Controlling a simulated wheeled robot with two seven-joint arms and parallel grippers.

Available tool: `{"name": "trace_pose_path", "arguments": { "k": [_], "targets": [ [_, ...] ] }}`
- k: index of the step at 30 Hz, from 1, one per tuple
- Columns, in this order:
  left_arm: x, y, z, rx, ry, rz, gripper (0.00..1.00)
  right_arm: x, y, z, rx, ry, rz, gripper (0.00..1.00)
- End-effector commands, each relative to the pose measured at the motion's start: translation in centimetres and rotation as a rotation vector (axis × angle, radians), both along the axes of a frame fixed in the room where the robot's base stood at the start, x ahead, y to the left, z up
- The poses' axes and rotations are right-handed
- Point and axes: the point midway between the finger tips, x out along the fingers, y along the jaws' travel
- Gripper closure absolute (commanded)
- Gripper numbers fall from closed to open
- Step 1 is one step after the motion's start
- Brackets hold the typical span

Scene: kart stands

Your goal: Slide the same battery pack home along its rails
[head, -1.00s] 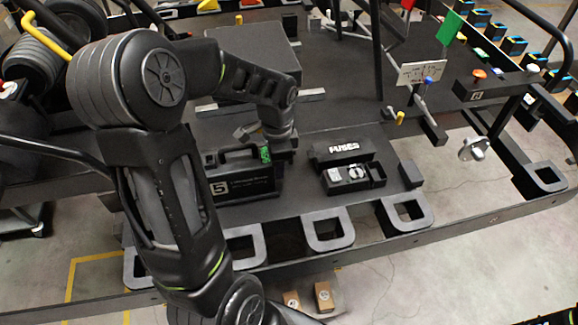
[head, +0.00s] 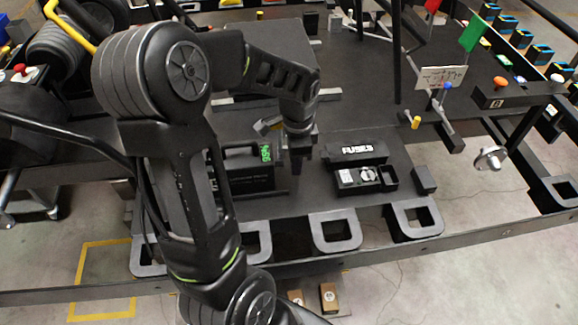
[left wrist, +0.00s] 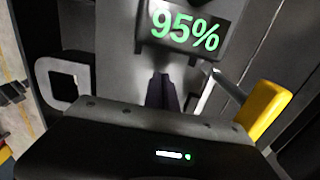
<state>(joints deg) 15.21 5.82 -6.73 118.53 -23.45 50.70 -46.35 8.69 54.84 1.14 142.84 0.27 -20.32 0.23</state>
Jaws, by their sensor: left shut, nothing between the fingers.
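The battery pack (head: 252,178) is a black box with a top handle, standing on the dark deck. Its left part is hidden behind my left arm. A green display (head: 265,152) is on its right end; in the left wrist view the display (left wrist: 185,28) reads 95%. My left gripper (head: 298,170) is shut and empty, pointing down just right of that end. Its closed fingers (left wrist: 162,92) show below the display in the left wrist view; I cannot tell whether they touch the pack. The rails are hard to make out under the pack. My right gripper is not in view.
A fuse box (head: 366,178) with a lid marked FUSES (head: 357,149) lies right of the gripper. A small black block (head: 424,180) is beyond it. A yellow-ended lever (left wrist: 268,105) shows beside the fingers in the wrist view.

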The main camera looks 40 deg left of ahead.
Motion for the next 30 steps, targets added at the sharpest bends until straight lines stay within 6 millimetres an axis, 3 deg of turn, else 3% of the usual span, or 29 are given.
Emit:
{"name": "trace_pose_path", "arguments": {
  "k": [6,12,17,30],
  "targets": [
    [0.2,0.2,5.3,0.003,-0.014,0.002,1.00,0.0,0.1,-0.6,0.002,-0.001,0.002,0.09],
    [0.2,0.1,8.4,0.002,-0.010,0.001,1.00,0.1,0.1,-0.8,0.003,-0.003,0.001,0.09],
    [0.1,0.1,9.3,0.001,-0.008,0.002,1.00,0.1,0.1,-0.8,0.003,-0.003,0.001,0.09],
    [0.5,-0.2,9.3,0.001,-0.008,0.000,1.00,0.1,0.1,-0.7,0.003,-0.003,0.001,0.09]
  ]
}}
